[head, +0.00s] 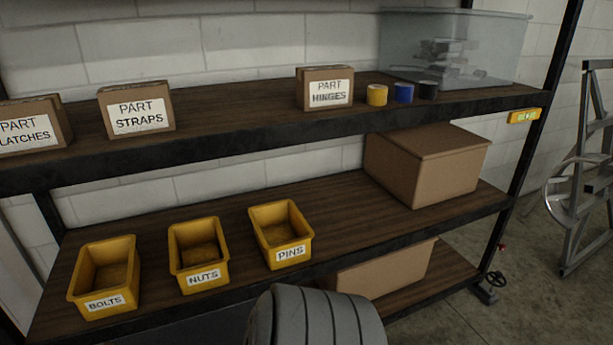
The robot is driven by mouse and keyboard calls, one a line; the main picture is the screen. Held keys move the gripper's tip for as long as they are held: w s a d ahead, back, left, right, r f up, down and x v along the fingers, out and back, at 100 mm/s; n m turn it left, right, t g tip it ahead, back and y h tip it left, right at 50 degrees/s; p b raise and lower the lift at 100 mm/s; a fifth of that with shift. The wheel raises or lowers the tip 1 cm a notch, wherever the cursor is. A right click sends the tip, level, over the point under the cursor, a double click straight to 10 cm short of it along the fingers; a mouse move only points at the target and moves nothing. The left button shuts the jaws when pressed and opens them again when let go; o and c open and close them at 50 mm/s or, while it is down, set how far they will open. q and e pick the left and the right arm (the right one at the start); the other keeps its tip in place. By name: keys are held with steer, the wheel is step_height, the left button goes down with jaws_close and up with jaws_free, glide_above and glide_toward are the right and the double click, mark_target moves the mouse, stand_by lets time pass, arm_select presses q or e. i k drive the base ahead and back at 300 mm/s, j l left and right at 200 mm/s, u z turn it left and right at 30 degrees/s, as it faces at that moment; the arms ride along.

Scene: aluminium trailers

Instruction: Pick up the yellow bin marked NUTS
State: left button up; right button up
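The yellow bin marked NUTS (206,279) stands upright on the middle shelf, close to its front edge. Its open top faces up, and it looks empty. A white label with its name is on its front. It stands between the yellow bin marked BOLTS (101,304) on its left and the yellow bin marked PINS (289,255) on its right, with gaps between them. Neither of my grippers is in view.
The upper shelf (238,122) overhangs behind the bins and holds labelled part boxes, tape rolls (377,95) and a clear tub (455,45). A cardboard box (427,165) stands right on the middle shelf (340,215). Bare shelf lies between it and PINS.

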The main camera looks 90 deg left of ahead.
mark_target(199, 255)
steer(key=u, duration=3.8)
